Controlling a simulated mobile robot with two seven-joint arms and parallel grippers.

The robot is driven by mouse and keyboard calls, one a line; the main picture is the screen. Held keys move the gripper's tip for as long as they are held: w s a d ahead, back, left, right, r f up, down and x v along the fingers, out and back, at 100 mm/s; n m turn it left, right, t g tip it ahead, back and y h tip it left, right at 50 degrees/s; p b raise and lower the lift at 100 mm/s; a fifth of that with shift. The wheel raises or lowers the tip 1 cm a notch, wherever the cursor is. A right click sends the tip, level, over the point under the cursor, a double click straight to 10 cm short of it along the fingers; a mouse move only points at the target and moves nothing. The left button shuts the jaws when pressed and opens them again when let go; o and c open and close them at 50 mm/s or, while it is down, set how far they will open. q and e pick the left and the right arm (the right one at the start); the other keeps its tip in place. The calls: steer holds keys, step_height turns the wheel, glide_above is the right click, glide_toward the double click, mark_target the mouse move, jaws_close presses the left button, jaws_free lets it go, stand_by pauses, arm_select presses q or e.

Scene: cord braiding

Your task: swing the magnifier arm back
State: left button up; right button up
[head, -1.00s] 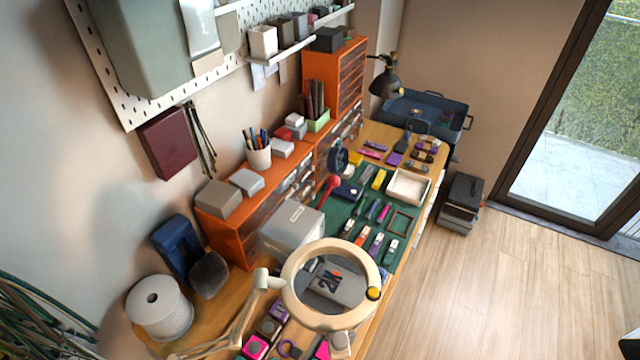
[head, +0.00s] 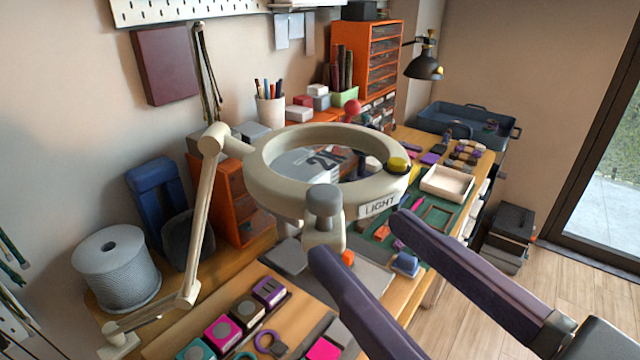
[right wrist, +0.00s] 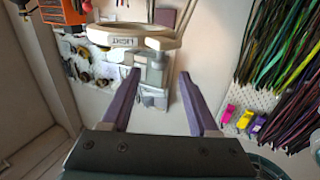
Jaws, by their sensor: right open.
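The magnifier (head: 265,185) is a cream ring with a lens, a yellow button and a "LIGHT" label, above the workbench. Its jointed arm (head: 201,215) runs from the ring's left side down to a base at the bench's front left. A grey-capped knob (head: 325,202) sits on a cream stem at the ring's near side. My right gripper (head: 360,236) is open and empty, with its two purple fingers pointing at the stem from the near right. In the right wrist view the ring (right wrist: 120,38) lies beyond the fingertips (right wrist: 158,74), and the stem shows between them. My left gripper is out of view.
A grey cord spool (head: 117,268) and a blue holder (head: 158,195) stand left of the arm. Pink, black and purple blocks (head: 223,331) lie in front. Orange drawers (head: 367,60) stand behind, and a white tray (head: 447,184) sits right. Open floor (head: 450,320) lies to the right.

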mark_target(315, 191)
steer(key=shift+w+a+r, duration=0.1)
steer(key=shift+w+a, duration=0.1)
steer(key=shift+w, duration=0.1)
steer(key=p+x, duration=0.1)
steer(key=x, duration=0.8)
steer(key=shift+c, duration=0.3)
jaws_close()
stand_by(0.7)
